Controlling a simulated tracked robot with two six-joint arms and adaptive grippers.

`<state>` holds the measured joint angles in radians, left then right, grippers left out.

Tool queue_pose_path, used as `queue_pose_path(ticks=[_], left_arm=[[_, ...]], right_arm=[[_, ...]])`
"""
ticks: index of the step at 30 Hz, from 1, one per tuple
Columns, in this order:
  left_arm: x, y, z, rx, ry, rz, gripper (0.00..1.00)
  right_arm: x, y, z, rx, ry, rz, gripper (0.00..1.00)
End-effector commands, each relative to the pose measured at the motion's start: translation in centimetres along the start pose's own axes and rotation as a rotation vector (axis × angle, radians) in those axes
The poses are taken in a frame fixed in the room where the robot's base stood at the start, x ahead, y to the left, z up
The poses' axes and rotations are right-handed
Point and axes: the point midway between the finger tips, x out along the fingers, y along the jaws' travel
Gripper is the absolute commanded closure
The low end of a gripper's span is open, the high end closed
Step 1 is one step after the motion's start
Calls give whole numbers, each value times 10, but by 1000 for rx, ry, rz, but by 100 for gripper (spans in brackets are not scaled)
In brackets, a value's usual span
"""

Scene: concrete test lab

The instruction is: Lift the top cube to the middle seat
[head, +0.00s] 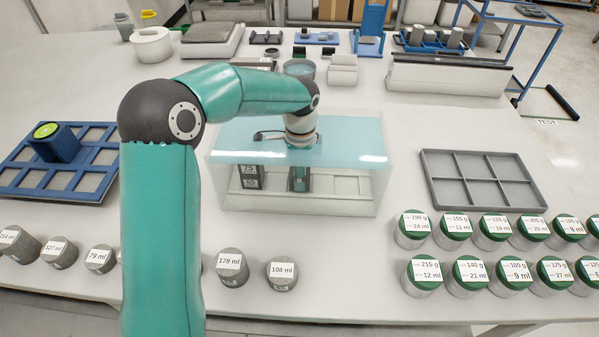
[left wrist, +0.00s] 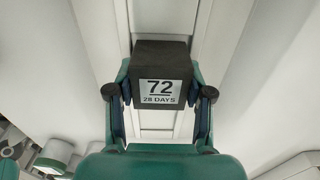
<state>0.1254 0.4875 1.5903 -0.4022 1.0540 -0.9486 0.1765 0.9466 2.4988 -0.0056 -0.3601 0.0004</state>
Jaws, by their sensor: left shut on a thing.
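A clear tank (head: 350,205) with a pale blue water surface (head: 350,140) stands mid-table. Inside at its left, dark cubes (head: 249,177) are stacked, with labels that seem to read 75 and 65. My left gripper (head: 299,180) reaches down through the water near the tank's middle, right of the stack. In the left wrist view, its fingers (left wrist: 160,100) are shut on the sides of a dark cube (left wrist: 161,60) labelled 72, 28 days. White rails lie under this cube; I cannot tell whether it touches them. My right gripper is not in view.
A grey divided tray (head: 484,180) lies empty right of the tank. Green-lidded jars (head: 468,275) stand in rows at the front right, grey cylinders (head: 233,266) at the front left. A blue tray (head: 55,178) lies left. The tank's walls surround the gripper.

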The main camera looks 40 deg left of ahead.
Motion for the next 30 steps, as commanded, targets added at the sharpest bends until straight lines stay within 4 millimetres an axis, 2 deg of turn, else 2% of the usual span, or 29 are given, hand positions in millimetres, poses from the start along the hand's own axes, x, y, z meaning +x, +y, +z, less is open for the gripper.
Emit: queue_pose_path(ticks=[22,23,27,30], left_arm=[[3,0,0,0,0,-1,96],[3,0,0,0,1,-1,44],[3,0,0,0,0,-1,20],[3,0,0,0,0,-1,19]], right_arm=[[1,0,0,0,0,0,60],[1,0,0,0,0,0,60],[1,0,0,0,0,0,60],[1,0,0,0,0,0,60]])
